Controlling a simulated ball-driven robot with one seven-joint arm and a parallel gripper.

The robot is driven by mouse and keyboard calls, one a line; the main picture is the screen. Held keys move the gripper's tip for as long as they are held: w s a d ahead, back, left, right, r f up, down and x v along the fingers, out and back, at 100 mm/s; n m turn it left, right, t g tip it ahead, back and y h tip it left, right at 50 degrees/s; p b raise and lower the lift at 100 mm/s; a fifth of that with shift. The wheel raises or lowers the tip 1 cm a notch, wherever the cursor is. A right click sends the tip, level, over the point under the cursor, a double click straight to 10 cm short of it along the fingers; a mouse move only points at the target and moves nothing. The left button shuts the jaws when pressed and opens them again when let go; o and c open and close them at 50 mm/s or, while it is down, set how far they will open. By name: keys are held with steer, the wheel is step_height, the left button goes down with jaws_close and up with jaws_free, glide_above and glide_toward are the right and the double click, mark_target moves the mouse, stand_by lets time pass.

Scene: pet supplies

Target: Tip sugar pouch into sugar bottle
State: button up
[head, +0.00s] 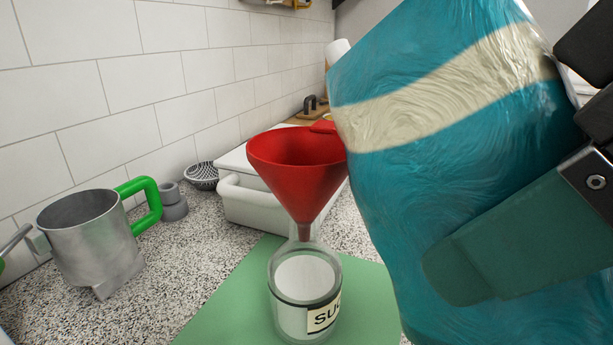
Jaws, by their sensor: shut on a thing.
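A large teal pouch with a cream band (400,190) fills the right side of the head view, tilted. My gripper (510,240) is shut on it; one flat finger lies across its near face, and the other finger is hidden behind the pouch. A red funnel (300,185) stands upright in the neck of the glass sugar bottle (305,290), which has a label with "SU" showing. The bottle looks white inside its lower part. The pouch overlaps the funnel's right rim in the view; I cannot tell whether they touch. The pouch's mouth is not clearly visible.
The bottle stands on a green mat (225,310). A metal sifter with a green handle (90,240) is at left on the speckled counter. Behind are a white tub (255,205), a small strainer (203,174) and grey stacked pieces (172,203). A tiled wall closes the left.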

mark_target(580, 144)
steer(key=shift+r+t+y+b, duration=0.65)
steer(key=shift+t+y+b, duration=0.45)
steer(key=shift+b, duration=1.2)
steer(key=shift+r+t+y+b, duration=0.6)
steer(key=shift+t+y+b, duration=0.5)
steer(key=shift+b, duration=1.15)
steer(key=shift+r+t+b, duration=0.45)
steer(key=shift+r+t, duration=0.15)
steer(key=shift+w, duration=0.1)
